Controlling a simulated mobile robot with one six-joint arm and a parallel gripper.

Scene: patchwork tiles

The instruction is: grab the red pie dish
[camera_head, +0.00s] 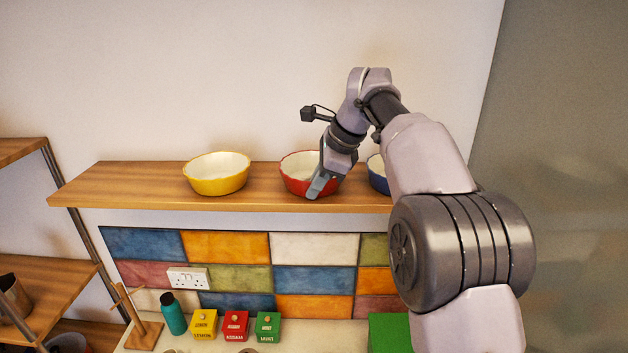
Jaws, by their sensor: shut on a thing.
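The red pie dish (294,184) stands upright on the wooden wall shelf, white inside, between a yellow dish and a blue dish. My gripper (318,188) reaches down at its front right side and is shut on its rim. My gripper and wrist hide the right part of the dish. The dish appears to rest on the shelf still; I cannot tell whether it is lifted at all.
A yellow dish (216,180) stands to the left on the shelf (120,187). A blue dish (377,178) stands to the right, partly behind my arm. Below, a counter holds a teal bottle (173,314), yellow (204,324), red (236,326) and green (268,327) boxes.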

